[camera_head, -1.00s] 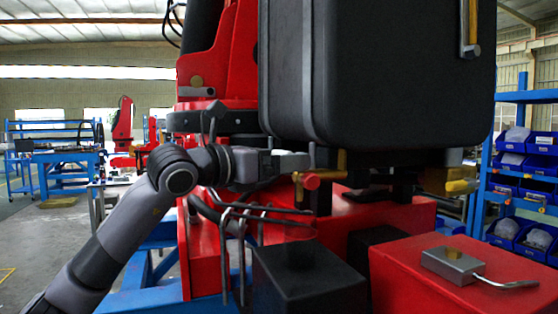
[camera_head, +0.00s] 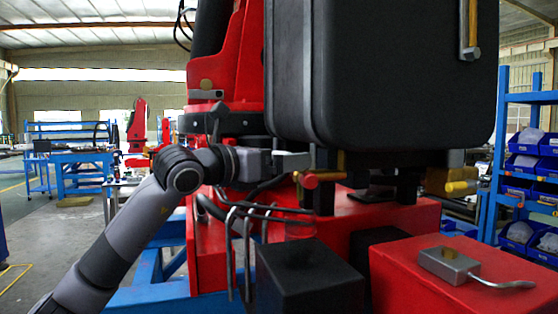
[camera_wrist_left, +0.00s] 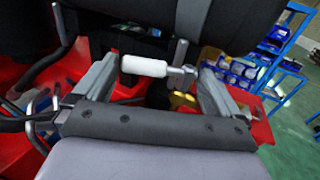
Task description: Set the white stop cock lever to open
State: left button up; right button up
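The white stop cock lever (camera_wrist_left: 143,66) shows in the left wrist view as a white cylindrical handle, joined on its right to a grey metal fitting (camera_wrist_left: 182,72). It lies crosswise between the spread fingers of my left gripper (camera_wrist_left: 160,68), closer to the left finger. The gripper is open; whether a finger touches the lever is unclear. In the head view my left gripper (camera_head: 292,162) is beneath the lower left edge of the black tank, beside a brass valve with a red end (camera_head: 310,180). My right gripper is not in view.
The large black tank (camera_head: 400,75) hangs close above my gripper. Bent grey rods (camera_head: 248,225) and a black box (camera_head: 305,275) stand below it. A red box with a metal lever block (camera_head: 448,264) is at the lower right. Blue shelves (camera_head: 500,150) stand farther right.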

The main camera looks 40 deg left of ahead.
pick_arm(q)
jog(key=shift+s, duration=0.1)
jog(key=s+a+b, duration=0.1)
jog(key=s+b, duration=0.2)
jog(key=s, duration=0.4)
jog(key=shift+a, duration=0.2)
